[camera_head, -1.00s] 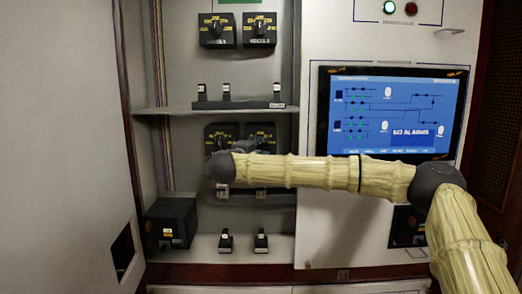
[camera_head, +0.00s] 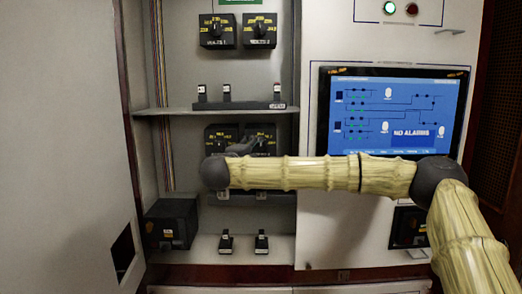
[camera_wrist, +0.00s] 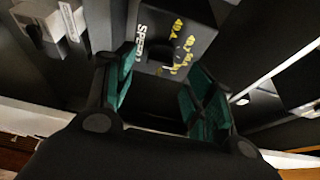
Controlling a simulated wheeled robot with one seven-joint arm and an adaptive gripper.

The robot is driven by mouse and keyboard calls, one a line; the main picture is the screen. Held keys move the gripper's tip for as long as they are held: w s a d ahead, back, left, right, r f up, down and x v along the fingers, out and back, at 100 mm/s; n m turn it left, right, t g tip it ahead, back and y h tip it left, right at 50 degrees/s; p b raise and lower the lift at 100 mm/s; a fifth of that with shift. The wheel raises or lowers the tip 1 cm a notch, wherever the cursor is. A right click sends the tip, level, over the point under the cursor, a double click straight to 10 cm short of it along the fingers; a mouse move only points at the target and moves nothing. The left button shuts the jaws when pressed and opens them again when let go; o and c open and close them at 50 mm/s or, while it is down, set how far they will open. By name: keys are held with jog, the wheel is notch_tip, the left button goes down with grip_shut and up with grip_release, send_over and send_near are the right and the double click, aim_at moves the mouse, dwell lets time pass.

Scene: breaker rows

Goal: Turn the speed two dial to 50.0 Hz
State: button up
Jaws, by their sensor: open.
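A black dial box with yellow scale marks (camera_wrist: 178,25) fills the top middle of the wrist view. Two such dial boxes sit side by side on the middle row in the head view, a left one (camera_head: 219,134) and a right one (camera_head: 262,131), both partly hidden by my arm. My gripper (camera_wrist: 160,88) is open, its green-padded fingers spread just in front of the dial box. In the head view my gripper (camera_head: 250,146) is at the right box. The knob's pointer and the set value cannot be read.
A shelf (camera_head: 215,110) with several small switches runs above the middle row. Two more dials (camera_head: 217,32) are higher up. A black box (camera_head: 171,222) stands at lower left. A blue screen (camera_head: 393,110) is on the right panel.

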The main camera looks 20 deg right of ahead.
jog(key=v, duration=0.8)
jog(key=shift+d, duration=0.1)
